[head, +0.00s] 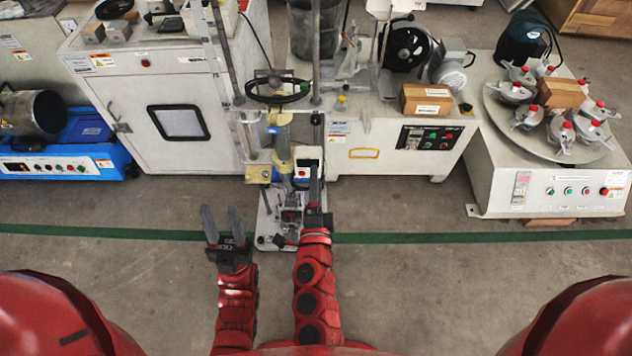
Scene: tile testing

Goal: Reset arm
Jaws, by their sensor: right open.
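My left gripper (223,219) is in the lower middle of the head view, pointing away from me. Its two grey fingers stand apart with nothing between them, over bare floor. My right gripper (314,182) is a little to the right and reaches further forward. Its fingers are seen nearly edge-on, in front of the upright testing stand (284,148), and I see nothing held. Whether it touches the stand cannot be told. Both red arms reach forward close together, near the middle of the view.
A white cabinet (125,105) stands at the back left, beside a blue machine (85,135). A machine with a control panel (430,138) and a round-plate machine (545,185) stand to the right. A green line (420,238) crosses the floor. The near floor is clear.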

